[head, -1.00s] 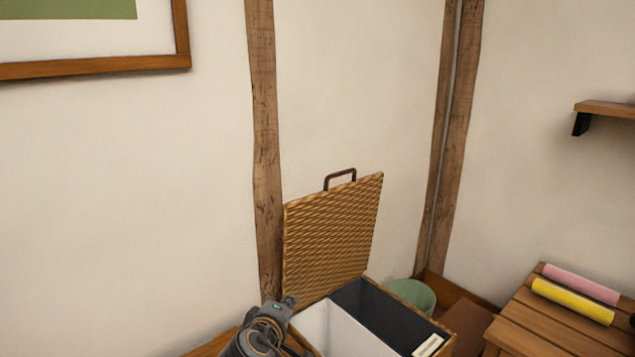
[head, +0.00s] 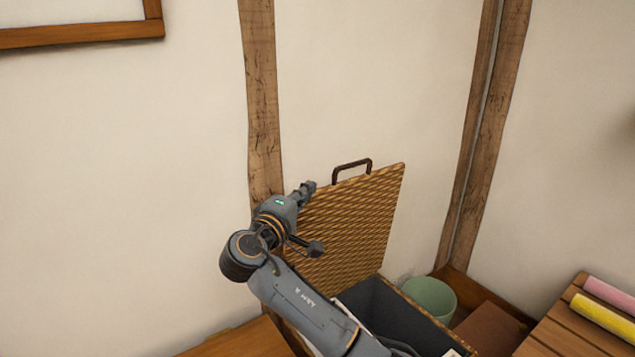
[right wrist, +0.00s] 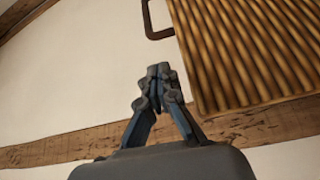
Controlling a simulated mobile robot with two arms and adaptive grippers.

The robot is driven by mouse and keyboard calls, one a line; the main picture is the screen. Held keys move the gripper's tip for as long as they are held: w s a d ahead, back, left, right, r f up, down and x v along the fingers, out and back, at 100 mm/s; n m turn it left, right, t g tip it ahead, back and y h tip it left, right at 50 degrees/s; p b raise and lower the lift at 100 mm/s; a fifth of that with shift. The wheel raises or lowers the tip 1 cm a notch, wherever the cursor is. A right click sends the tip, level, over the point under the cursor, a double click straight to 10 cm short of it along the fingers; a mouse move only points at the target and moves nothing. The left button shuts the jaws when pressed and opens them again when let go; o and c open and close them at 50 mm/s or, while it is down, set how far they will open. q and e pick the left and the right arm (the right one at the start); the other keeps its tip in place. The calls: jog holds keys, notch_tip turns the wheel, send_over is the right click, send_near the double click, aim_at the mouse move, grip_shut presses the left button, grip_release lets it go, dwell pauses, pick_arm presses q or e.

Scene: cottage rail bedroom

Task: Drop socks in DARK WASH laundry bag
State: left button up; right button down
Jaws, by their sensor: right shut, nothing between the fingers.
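The wicker laundry hamper stands open, its woven lid (head: 350,222) raised toward the wall. A dark lined compartment (head: 385,305) shows below the lid, with a pale label (head: 452,353) at its front edge. My arm hides most of the light compartment. No socks are in view. My right gripper (head: 309,187) is shut and empty, up by the left edge of the lid. In the right wrist view the closed fingertips (right wrist: 158,70) are left of the lid (right wrist: 250,50) and below its handle (right wrist: 150,22). My left gripper is not in view.
A green bin (head: 430,295) stands right of the hamper. A slatted wooden bench (head: 565,335) at the right holds a yellow roll (head: 603,316) and a pink roll (head: 610,292). Wooden posts (head: 262,100) line the wall. A wooden surface (head: 240,342) lies at lower left.

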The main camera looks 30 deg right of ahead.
aim_at(324, 186)
pick_arm(q)
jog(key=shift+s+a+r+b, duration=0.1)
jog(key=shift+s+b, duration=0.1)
jog(key=shift+b, duration=0.2)
pick_arm(e)
jog(key=x, duration=0.8)
jog(key=shift+w+d+r, duration=0.1)
jog(key=shift+d, duration=0.1)
